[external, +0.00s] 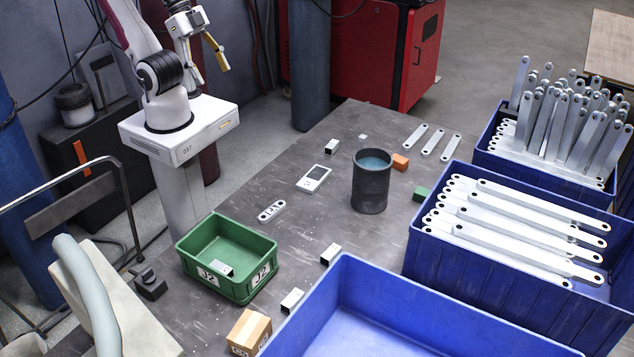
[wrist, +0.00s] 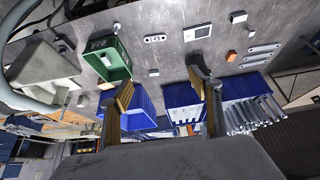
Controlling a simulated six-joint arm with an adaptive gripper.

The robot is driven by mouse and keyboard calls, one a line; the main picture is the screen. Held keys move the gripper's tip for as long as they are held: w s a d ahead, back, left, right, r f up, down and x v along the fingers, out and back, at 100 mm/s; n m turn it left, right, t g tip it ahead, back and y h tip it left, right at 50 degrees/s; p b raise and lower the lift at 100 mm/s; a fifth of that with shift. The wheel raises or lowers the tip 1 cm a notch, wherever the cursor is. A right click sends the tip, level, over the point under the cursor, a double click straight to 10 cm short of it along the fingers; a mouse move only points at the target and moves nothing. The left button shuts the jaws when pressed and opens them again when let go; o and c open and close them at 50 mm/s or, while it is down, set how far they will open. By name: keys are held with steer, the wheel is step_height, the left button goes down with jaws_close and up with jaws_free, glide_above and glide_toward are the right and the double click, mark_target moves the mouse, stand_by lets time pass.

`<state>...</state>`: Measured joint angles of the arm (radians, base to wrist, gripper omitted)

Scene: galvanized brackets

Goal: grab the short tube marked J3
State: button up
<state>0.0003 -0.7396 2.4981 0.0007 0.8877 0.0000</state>
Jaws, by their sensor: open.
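Several short square metal tubes with dark open ends lie about. One tube (external: 331,254) is right of the green bin, and it shows between my fingers in the wrist view (wrist: 153,72). Another tube (external: 292,300) is nearer the front, by the large blue crate. A third tube (external: 333,145) is farther back, above the white handheld device. One more tube (external: 221,267) lies inside the green bin. I cannot read J3 on any of them. My gripper (external: 212,76) is open and empty, high above the floor near my base, apart from all the tubes; its fingers also show in the wrist view (wrist: 160,76).
The green bin (external: 196,281) is labelled J2. A dark cylinder (external: 370,190), handheld device (external: 314,178), flat bracket (external: 271,211) and cardboard box (external: 249,333) stand or lie on the grey table (external: 300,225). Blue crates (external: 340,300) line the right side, two holding long brackets.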

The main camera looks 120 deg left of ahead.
steer(key=w+d+f+t, duration=0.1)
steer(key=w+f, duration=0.3)
steer(key=w, duration=0.6)
steer(key=w+d+f+m+t, duration=0.1)
steer(key=w+f, duration=0.2)
steer(key=w, duration=0.6)
steer(key=w+f+t, duration=0.1)
steer(key=w+f, duration=0.3)
steer(key=w, duration=0.6)
steer(key=w+d+f+t+h, duration=0.1)
steer(key=w+d+f+t, duration=0.15)
steer(key=w+f, duration=0.65)
steer(key=m+h, duration=0.1)
glide_toward(329, 252)
steer(key=shift+w+f+t, duration=0.25)
steer(key=shift+w+t, duration=0.1)
steer(key=shift+w, duration=0.7)
steer(key=shift+s+d+f, duration=0.15)
steer(key=shift+d+f, duration=0.05)
steer(key=shift+f, duration=0.5)
steer(key=shift+x, duration=1.35)
